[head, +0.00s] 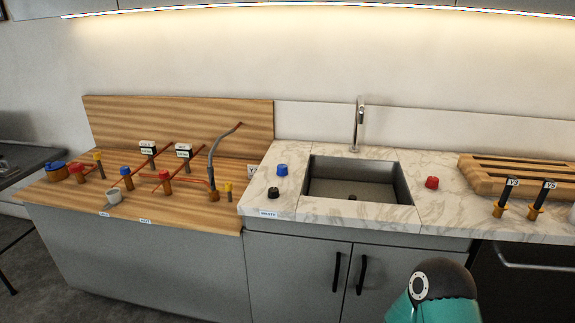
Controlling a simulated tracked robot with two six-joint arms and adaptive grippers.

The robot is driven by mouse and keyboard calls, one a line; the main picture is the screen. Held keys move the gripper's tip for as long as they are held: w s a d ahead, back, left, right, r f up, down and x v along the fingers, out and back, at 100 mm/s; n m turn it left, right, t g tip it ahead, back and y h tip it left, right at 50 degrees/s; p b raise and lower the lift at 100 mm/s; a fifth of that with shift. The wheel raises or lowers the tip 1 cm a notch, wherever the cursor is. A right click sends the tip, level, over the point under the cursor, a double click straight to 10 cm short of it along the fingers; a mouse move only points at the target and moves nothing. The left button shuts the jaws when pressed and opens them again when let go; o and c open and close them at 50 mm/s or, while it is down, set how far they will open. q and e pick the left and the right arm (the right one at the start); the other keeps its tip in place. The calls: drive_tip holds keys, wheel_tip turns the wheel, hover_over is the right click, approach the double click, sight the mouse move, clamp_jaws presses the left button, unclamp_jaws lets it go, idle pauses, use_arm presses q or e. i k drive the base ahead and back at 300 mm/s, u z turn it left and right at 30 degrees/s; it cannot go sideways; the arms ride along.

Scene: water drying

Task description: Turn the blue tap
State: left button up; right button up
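Several blue things show in the head view, and I cannot tell for sure which is the blue tap. A small blue-topped tap (126,172) stands on a copper-coloured fitting on the wooden board at the left. A wider blue cap (56,167) sits on a fitting at the board's far left end. A loose-looking blue knob (282,170) sits on the marble counter left of the sink. Neither gripper is in view. Only a teal and dark link of my arm shows at the bottom right, well apart from the taps.
The sink (350,185) has a tall faucet (358,125). A red knob (432,182), a black knob (273,193) and a wooden rack (480,165) are on the counter.

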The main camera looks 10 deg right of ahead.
sight(282, 169)
drive_tip(key=i, duration=0.85)
